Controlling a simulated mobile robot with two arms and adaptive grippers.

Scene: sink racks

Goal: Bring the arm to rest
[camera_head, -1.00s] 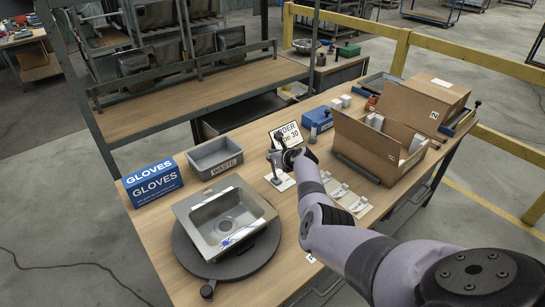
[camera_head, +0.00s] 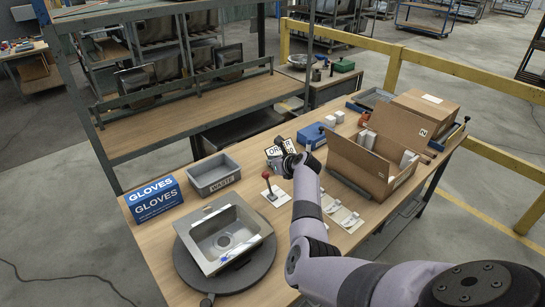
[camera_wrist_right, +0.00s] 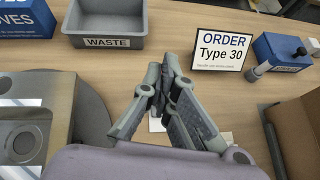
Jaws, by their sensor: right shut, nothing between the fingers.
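My right gripper (camera_head: 275,154) is raised above the workbench (camera_head: 150,237), in front of the order sign, and is shut and empty. In the right wrist view its fingers (camera_wrist_right: 165,85) are closed together with nothing between them. The order sign (camera_wrist_right: 222,47) reads "Type 30" and stands just beyond it; the arm partly hides it in the head view. My left gripper does not show in any view.
A steel sink (camera_head: 225,235) sits on a dark round turntable at the bench's front left. A grey WASTE bin (camera_head: 213,175), a blue GLOVES box (camera_head: 155,198), a red-knobbed stand (camera_head: 268,186) and an open cardboard box (camera_head: 365,165) share the bench. A rack stands behind.

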